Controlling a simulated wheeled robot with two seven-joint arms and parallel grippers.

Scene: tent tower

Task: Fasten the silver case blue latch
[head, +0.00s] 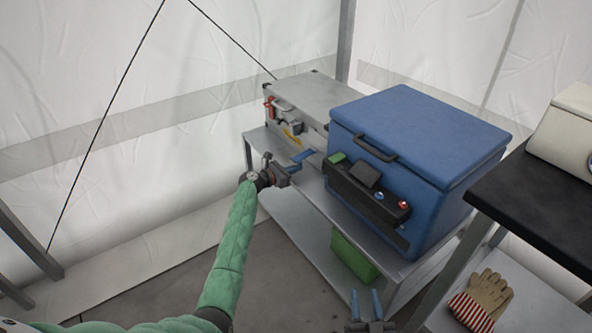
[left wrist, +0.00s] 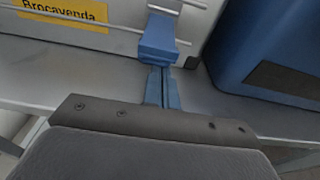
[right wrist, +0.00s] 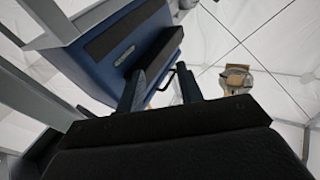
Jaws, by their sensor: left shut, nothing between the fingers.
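The silver case (head: 318,95) stands on the far left of the metal bench, and its front also shows in the left wrist view (left wrist: 110,42). Its blue latch (head: 304,155) sticks out from the front near the right end; it appears swung outward in the left wrist view (left wrist: 158,42). My left gripper (head: 293,168) is in front of the case with its fingers shut and empty. In the left wrist view its fingertips (left wrist: 160,75) are right at the latch's near end; whether they touch cannot be told. My right gripper (head: 366,304) is open and empty, low at the bottom of the head view.
A blue cooler (head: 420,125) with a black control panel stands right of the case, close to the latch. A red latch (head: 269,106) is at the case's left end. A green box (head: 353,256) sits below the bench. A dark counter (head: 535,205) is at right.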

